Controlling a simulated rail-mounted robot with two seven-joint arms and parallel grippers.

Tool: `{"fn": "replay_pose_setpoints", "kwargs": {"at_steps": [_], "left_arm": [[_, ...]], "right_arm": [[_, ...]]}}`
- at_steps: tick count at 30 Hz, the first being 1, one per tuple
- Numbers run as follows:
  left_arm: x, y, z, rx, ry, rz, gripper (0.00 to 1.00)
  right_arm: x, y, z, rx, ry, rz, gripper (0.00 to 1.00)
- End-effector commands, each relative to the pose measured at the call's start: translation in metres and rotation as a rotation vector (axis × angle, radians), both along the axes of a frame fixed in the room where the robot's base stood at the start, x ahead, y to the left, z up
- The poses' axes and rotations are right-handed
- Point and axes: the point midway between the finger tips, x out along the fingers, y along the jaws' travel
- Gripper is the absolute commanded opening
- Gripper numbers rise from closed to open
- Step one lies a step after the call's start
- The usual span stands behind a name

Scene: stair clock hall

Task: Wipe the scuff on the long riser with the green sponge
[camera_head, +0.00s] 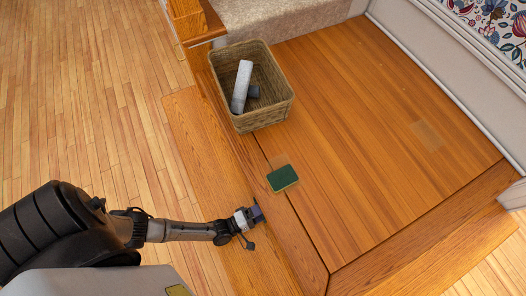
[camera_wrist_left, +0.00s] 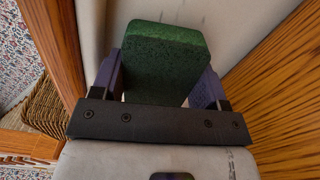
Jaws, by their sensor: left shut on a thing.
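My left gripper (camera_head: 258,213) reaches from the left to the edge of the wooden landing, low over the step beside it. In the left wrist view, its purple fingers (camera_wrist_left: 160,82) are shut on the green sponge (camera_wrist_left: 165,60), a dark green block. The sponge's far end is close to the pale long riser (camera_wrist_left: 235,35); I cannot tell if it touches. Faint dark marks, probably the scuff (camera_wrist_left: 190,16), show on the riser just beyond the sponge. In the head view the held sponge and the riser are hidden by the landing's edge. My right gripper is not in view.
A wicker basket (camera_head: 272,118) holding a pale roll-like thing (camera_head: 242,86) and a dark thing stands farther back. A wooden post (camera_head: 190,25) rises at the top left.

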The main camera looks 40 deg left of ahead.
Motion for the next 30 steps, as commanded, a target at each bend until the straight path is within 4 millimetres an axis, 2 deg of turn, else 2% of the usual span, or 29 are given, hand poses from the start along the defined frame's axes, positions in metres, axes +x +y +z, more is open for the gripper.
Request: {"fn": "replay_pose_setpoints", "kwargs": {"at_steps": [4, 14, 30], "left_arm": [[0.004, 0.01, 0.0, 0.001, -0.002, 0.001, 0.46], [0.002, 0.01, 0.0, 0.0, 0.0, 0.0, 0.46], [-0.042, 0.026, 0.0, 0.002, 0.002, 0.0, 0.46]], "right_arm": [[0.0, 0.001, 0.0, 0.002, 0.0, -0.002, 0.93], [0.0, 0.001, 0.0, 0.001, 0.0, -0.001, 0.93], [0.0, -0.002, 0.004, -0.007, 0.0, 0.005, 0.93]]}}
